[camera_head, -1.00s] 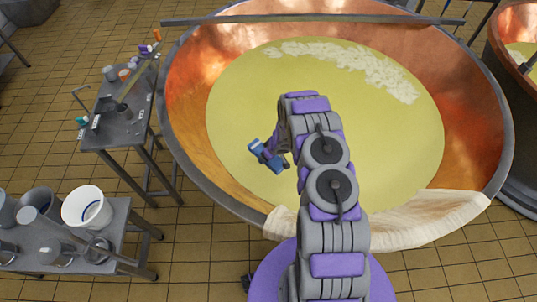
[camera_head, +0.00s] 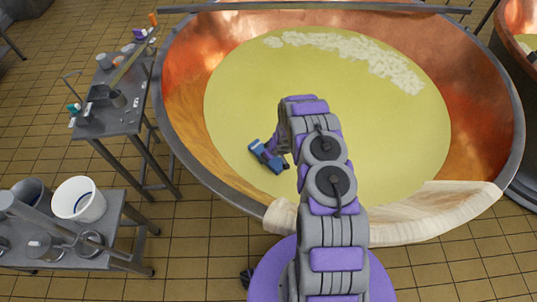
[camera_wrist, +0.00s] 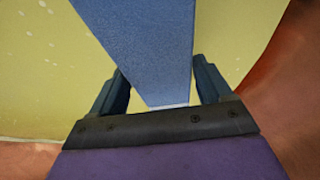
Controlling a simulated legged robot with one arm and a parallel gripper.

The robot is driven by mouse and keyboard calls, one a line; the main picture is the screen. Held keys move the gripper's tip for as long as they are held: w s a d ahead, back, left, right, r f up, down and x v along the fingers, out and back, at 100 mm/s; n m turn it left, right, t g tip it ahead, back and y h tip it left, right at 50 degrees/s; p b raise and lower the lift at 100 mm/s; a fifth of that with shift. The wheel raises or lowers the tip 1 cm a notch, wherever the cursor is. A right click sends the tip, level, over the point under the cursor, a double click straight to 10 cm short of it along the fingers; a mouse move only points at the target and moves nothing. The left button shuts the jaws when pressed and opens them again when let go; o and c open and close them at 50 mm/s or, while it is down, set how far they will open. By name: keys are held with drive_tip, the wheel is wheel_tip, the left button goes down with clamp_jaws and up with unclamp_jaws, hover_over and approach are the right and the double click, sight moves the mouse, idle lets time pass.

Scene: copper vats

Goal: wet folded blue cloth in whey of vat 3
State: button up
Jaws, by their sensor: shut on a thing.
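The folded blue cloth (camera_head: 265,155) is in my gripper over the vat's yellow-green whey (camera_head: 330,90). In the wrist view the cloth (camera_wrist: 145,45) is a flat blue strip running up from between the two dark fingers of my gripper (camera_wrist: 165,90), which is shut on it. In the head view my gripper (camera_head: 272,150) is left of my arm, above the left front part of the whey. I cannot tell whether the cloth touches the whey. The copper vat (camera_head: 190,110) is large and round, with a grey rim.
White curds (camera_head: 370,62) float at the far side of the whey. A pale cloth (camera_head: 430,212) hangs over the near rim. A bar (camera_head: 320,11) crosses the far rim. Two tool tables (camera_head: 120,125) (camera_head: 115,225) stand at left, one with a white bucket (camera_head: 79,199). Another vat (camera_head: 515,170) stands at right.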

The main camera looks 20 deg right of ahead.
wheel_tip(320, 180, down, 5)
drive_tip(key=b, duration=0.3)
idle(1.9)
drive_tip(key=shift+r, duration=0.65)
wheel_tip(320, 180, up, 38)
drive_tip(key=p, duration=3.3)
